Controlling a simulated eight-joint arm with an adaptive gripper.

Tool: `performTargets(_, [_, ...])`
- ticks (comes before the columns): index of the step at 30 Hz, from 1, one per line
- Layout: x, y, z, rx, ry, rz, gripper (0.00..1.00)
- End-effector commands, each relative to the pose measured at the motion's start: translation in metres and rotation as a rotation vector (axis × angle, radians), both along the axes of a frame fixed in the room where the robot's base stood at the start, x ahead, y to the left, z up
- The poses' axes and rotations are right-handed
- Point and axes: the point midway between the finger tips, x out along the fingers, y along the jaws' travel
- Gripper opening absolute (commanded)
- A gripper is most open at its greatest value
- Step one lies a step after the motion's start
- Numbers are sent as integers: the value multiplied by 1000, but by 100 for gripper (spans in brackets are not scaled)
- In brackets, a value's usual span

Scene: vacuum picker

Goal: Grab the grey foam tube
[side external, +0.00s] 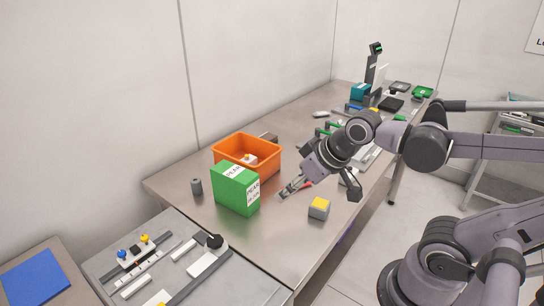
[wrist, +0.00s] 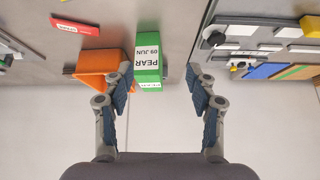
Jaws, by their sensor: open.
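A small upright grey cylinder, which looks like the grey foam tube (side external: 196,187), stands on the steel table left of the green box in the side view. I cannot make it out in the wrist view. My gripper (side external: 287,190) is open and empty, to the right of the green box and well apart from the tube. In the wrist view its two fingers (wrist: 161,84) are spread, with the green box seen beyond them.
The green PEAR box (side external: 236,190) stands between my gripper and the tube; it also shows in the wrist view (wrist: 148,70). An orange bin (side external: 232,147) is behind it. A grey block with a yellow top (side external: 319,208) sits near the table's front edge. A fixture tray (side external: 105,270) is at front left.

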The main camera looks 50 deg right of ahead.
Motion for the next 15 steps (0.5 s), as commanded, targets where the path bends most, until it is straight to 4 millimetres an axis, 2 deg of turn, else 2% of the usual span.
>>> performTargets(6, [47, 0, 32, 41, 61, -118, 57])
performTargets(15, [123, 3, 56, 87, 143, -321, 57])
